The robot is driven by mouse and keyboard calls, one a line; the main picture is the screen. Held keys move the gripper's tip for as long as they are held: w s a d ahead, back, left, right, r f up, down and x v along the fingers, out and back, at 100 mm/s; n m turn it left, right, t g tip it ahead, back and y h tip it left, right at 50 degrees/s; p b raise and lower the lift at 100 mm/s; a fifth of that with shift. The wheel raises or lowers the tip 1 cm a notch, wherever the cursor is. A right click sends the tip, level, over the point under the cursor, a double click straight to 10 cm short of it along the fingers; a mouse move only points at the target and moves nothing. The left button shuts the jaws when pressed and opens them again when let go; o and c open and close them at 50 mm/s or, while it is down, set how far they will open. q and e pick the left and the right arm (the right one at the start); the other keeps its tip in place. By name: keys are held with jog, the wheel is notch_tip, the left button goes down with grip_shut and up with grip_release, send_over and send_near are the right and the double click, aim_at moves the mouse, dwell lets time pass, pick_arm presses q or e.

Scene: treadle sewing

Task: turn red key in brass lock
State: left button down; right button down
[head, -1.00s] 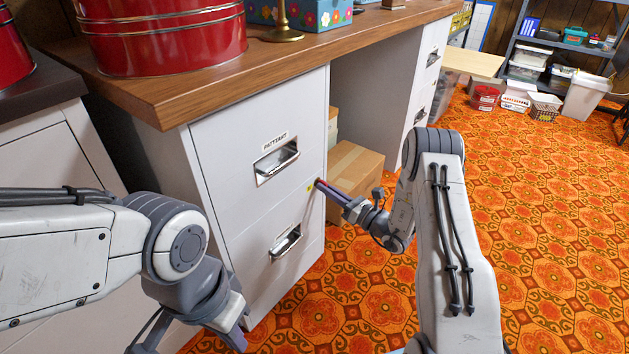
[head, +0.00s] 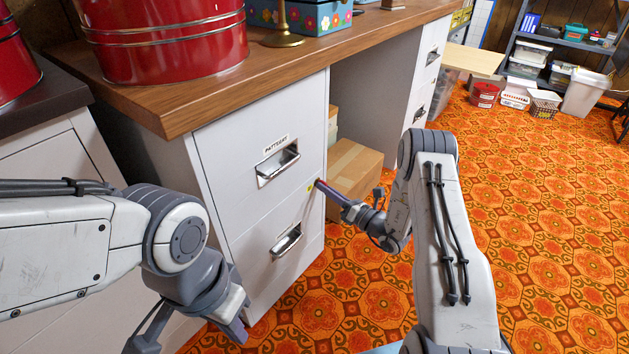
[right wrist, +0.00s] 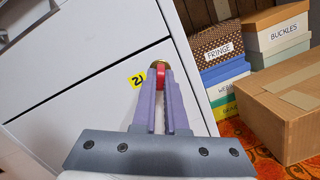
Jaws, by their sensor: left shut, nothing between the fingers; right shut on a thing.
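The brass lock (right wrist: 159,64) is set in the front of the white filing cabinet, near its right edge. Most of it is hidden behind the red key (right wrist: 160,76) and my fingers. My right gripper (right wrist: 161,90) is shut on the red key, whose front end meets the lock. In the head view my right gripper (head: 324,187) reaches the cabinet front from the right, and the key and lock are too small to make out well. My left gripper (head: 240,335) is shut and empty, low in front of the cabinet's bottom drawer.
The cabinet has an upper drawer handle (head: 278,167) and a lower one (head: 286,240). A yellow tag (right wrist: 137,79) marked 21 is beside the lock. A cardboard box (head: 352,168) stands right of the cabinet. Patterned carpet (head: 540,230) lies open to the right.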

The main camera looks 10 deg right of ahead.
jog(key=shift+r, duration=0.1)
jog(key=m+p, duration=0.2)
jog(key=m, duration=0.1)
jog(key=shift+a+h, duration=0.1)
jog(key=shift+h, duration=0.2)
jog(key=shift+p, duration=0.3)
jog(key=shift+r+m+h+p, duration=0.1)
jog(key=shift+m+h+p, duration=0.2)
jog(key=shift+m+p, duration=1.05)
jog(key=shift+m+b, duration=0.4)
jog(key=shift+m, duration=0.05)
